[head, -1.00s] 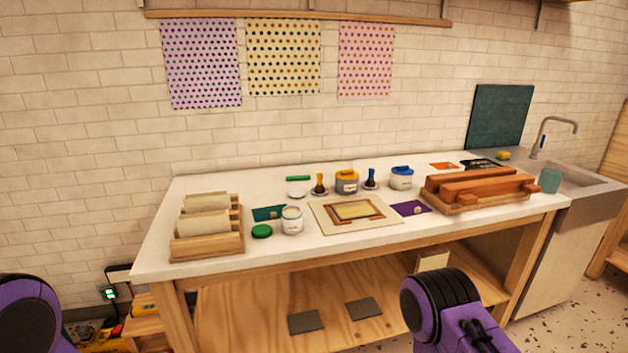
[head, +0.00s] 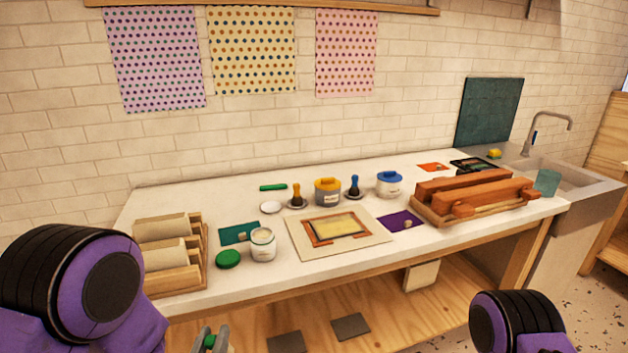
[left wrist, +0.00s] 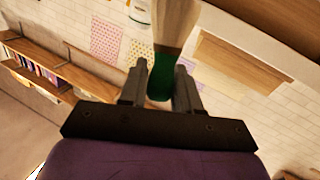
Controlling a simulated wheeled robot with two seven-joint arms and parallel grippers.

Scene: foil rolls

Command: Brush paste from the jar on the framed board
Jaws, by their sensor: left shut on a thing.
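An open glass jar (head: 263,245) with a pale label and whitish contents stands near the front of the white table, with its green lid (head: 228,259) lying beside it. The framed board (head: 297,244) lies flat to its right, a cream board with a brown-orange frame around a yellow panel. My left gripper (head: 210,341) is low at the bottom edge of the head view, in front of the table. In the left wrist view it is shut on a green and pale-wood handle, apparently a brush (left wrist: 175,28); its far end is cut off. My right gripper is out of view.
A teal card (head: 239,233) lies behind the jar.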

